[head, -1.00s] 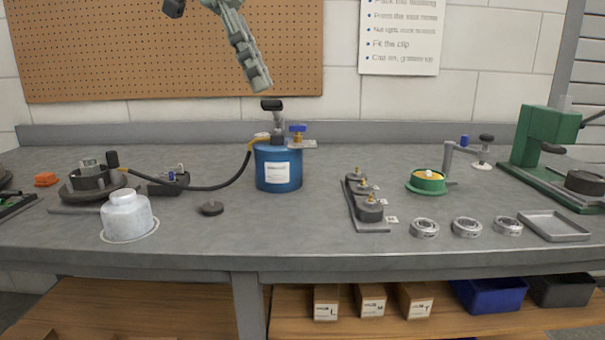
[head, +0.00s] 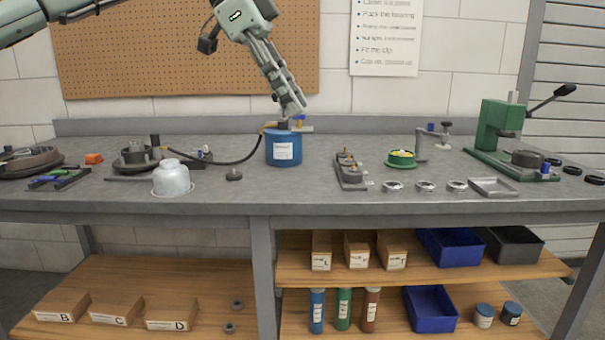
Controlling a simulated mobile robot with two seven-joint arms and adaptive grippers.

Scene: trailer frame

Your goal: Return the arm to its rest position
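My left arm (head: 85,8) comes in from the upper left of the head view. Its green-grey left gripper (head: 293,107) points down and to the right, in front of the pegboard. My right gripper is not in view.
The grey bench (head: 300,203) holds a white jar (head: 171,178), a black hose, a valve block (head: 350,172), several metal rings and a green press (head: 497,135). Shelves below carry cardboard boxes and blue bins (head: 450,246). The space above the bench's right half is mostly clear.

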